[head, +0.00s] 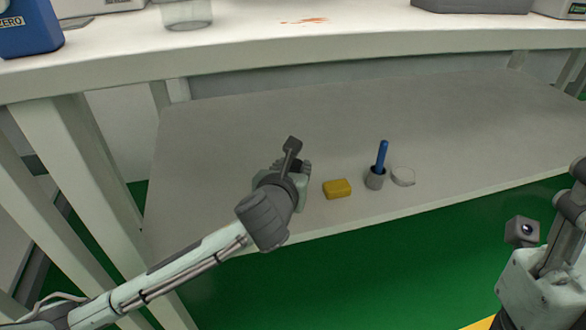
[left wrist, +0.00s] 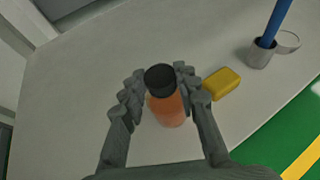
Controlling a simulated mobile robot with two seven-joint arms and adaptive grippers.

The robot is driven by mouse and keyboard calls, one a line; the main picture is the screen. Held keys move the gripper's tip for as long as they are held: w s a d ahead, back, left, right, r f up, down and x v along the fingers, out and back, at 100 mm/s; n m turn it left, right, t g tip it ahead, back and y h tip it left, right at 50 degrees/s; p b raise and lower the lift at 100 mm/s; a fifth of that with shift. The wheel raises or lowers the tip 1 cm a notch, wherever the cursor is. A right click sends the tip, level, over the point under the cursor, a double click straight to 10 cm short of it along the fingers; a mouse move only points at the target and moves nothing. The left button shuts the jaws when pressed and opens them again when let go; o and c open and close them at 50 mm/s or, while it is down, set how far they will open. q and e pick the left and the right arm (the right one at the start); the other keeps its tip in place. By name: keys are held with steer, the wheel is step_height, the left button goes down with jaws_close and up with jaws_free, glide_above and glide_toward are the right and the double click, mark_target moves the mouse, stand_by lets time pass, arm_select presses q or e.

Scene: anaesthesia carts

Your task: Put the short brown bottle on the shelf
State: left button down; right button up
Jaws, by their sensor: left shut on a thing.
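The short brown bottle (left wrist: 168,108), orange-brown with a black cap, stands between the fingers of my left gripper (left wrist: 160,82) in the left wrist view. The fingers are shut on it, one on each side. In the head view my left gripper (head: 293,167) is over the left part of the grey lower shelf (head: 240,130), and the hand hides the bottle. The bottle looks upright; I cannot tell whether its base touches the shelf. Part of my right arm shows at the right edge of the head view, with its gripper (head: 574,198) cut off and unclear.
A yellow block (head: 337,189) lies just right of the left gripper. Beyond it are a grey cup (head: 375,180) holding a blue stick (head: 382,155) and a small white round item (head: 402,176). The white upper top (head: 350,40) overhangs the back. The shelf's right side is clear.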

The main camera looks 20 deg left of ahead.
arm_select(q)
steer(key=shift+f, duration=0.1)
steer(key=c, duration=1.1)
jaws_free()
steer(key=shift+c, duration=0.2)
